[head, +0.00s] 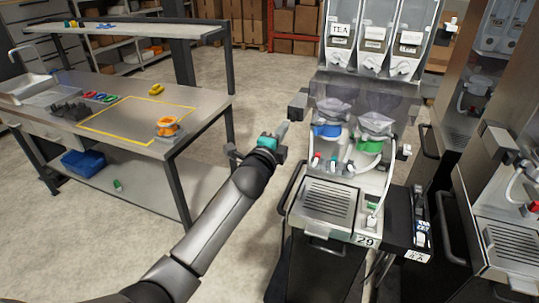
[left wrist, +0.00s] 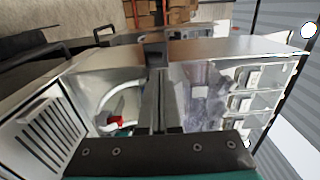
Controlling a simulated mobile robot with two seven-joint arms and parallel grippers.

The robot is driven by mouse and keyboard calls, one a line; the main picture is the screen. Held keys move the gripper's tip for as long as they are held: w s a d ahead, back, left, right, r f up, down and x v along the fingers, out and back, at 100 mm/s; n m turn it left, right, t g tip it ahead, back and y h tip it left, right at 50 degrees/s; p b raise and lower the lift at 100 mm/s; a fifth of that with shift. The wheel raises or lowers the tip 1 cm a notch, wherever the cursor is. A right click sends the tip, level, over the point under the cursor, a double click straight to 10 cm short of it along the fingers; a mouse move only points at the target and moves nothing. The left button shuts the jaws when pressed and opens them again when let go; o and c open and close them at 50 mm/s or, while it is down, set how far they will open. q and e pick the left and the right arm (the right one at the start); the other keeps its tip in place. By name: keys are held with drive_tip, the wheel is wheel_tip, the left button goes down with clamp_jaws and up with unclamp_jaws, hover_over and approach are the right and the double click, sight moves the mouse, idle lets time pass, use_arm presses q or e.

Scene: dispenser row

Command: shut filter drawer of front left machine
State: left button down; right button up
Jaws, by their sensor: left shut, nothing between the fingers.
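The front left machine (head: 345,150), with a "29" label, stands right of centre in the head view. It has tea canisters on top, two mixing bowls with blue and green collars, and a drip tray (head: 328,205). A small dark grey block (head: 297,105) juts out at its left side by the bowls; I cannot tell whether it belongs to the filter drawer. My left gripper (head: 284,130) is shut and empty, just left of the machine below that block. In the left wrist view its fingers (left wrist: 160,105) are together before the machine's side, with the drip tray on the left.
A workbench (head: 120,90) with a yellow-outlined area and an orange item (head: 168,127) stands at the left. A black box (head: 405,225) is at the machine's right front. More machines (head: 505,200) stand at the right. The floor between bench and machine is clear.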

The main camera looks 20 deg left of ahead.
use_arm(q)
drive_tip(key=shift+s, duration=4.5)
drive_tip(key=s+a+f+n+g+b, duration=0.1)
drive_tip(key=s+f+n+g+b, duration=0.3)
drive_tip(key=f, duration=1)
drive_tip(key=s+a+f+n+g, duration=0.15)
drive_tip(key=s+f, duration=0.35)
drive_tip(key=f, duration=0.9)
drive_tip(key=s+f+n+g+b, duration=0.3)
drive_tip(key=s+f, duration=0.2)
drive_tip(key=f, duration=0.9)
drive_tip(key=s+f+n+g+b, duration=0.1)
drive_tip(key=s+f+n+g, duration=0.1)
drive_tip(key=s+f, duration=0.6)
drive_tip(key=s+d+f+n+g+b, duration=0.1)
drive_tip(key=s+f+n+g+b, duration=0.1)
drive_tip(key=s+f, duration=0.6)
drive_tip(key=s+f+n+g+b, duration=0.2)
drive_tip(key=s+f, duration=0.6)
drive_tip(key=s, duration=1.1)
drive_tip(key=shift+s+d+n+g+y, duration=0.3)
drive_tip(key=shift+n+g, duration=0.45)
drive_tip(key=shift+g, duration=0.5)
use_arm(e)
wheel_tip(320, 180, down, 12)
drive_tip(key=shift+w+f, duration=0.15)
drive_tip(key=shift+w, duration=0.15)
